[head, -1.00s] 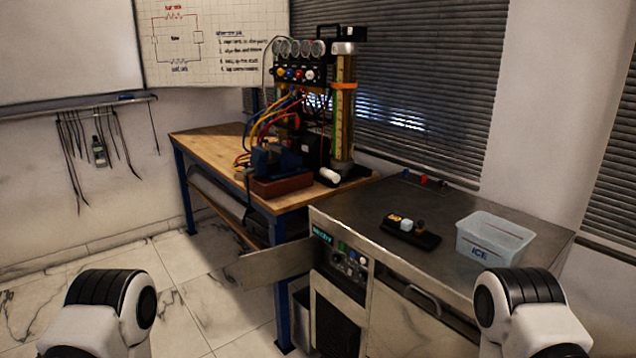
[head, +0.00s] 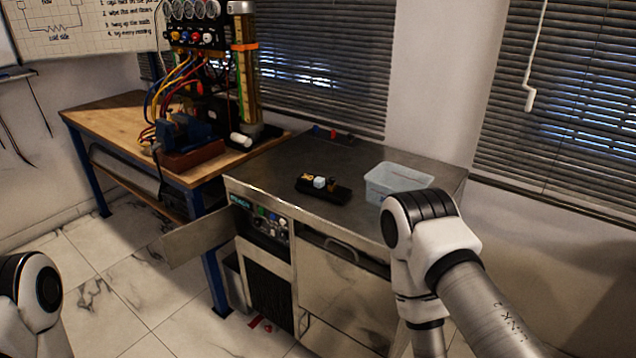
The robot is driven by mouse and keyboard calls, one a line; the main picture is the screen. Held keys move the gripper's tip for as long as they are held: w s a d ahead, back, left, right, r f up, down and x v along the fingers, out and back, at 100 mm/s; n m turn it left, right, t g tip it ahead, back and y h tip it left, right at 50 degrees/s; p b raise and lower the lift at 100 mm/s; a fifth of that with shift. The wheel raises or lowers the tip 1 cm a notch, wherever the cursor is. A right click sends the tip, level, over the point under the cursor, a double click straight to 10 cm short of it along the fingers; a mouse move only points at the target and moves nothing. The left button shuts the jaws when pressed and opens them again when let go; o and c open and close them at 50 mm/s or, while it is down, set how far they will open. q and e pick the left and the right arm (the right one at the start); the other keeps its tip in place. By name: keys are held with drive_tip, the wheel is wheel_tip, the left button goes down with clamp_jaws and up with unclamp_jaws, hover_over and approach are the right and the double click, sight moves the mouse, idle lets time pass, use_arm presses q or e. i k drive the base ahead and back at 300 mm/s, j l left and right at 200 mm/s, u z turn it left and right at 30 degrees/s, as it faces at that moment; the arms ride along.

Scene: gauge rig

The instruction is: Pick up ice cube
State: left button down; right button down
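A small pale cube, which looks like the ice cube (head: 319,182), sits on a black tray (head: 338,196) on the steel counter, between a small yellowish piece and a small dark piece. Only links of my two arms show, one at the lower left and one at the right. Neither gripper is in view, so I cannot see whether they are open or shut.
A translucent ice bin (head: 388,184) stands on the steel counter (head: 290,164), right of the tray and partly behind my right arm. A wooden bench (head: 105,118) with a gauge rig (head: 205,75) adjoins the counter. A metal flap (head: 200,236) sticks out at its left.

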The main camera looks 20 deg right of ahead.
sight(319, 182)
drive_tip(key=i+j+z, duration=0.2)
drive_tip(key=j, duration=0.15)
drive_tip(key=i+j+z, duration=0.2)
drive_tip(key=j, duration=0.2)
drive_tip(key=i+j+z, duration=0.2)
drive_tip(key=j, duration=0.2)
drive_tip(key=j+z, duration=0.2)
drive_tip(key=j, duration=0.25)
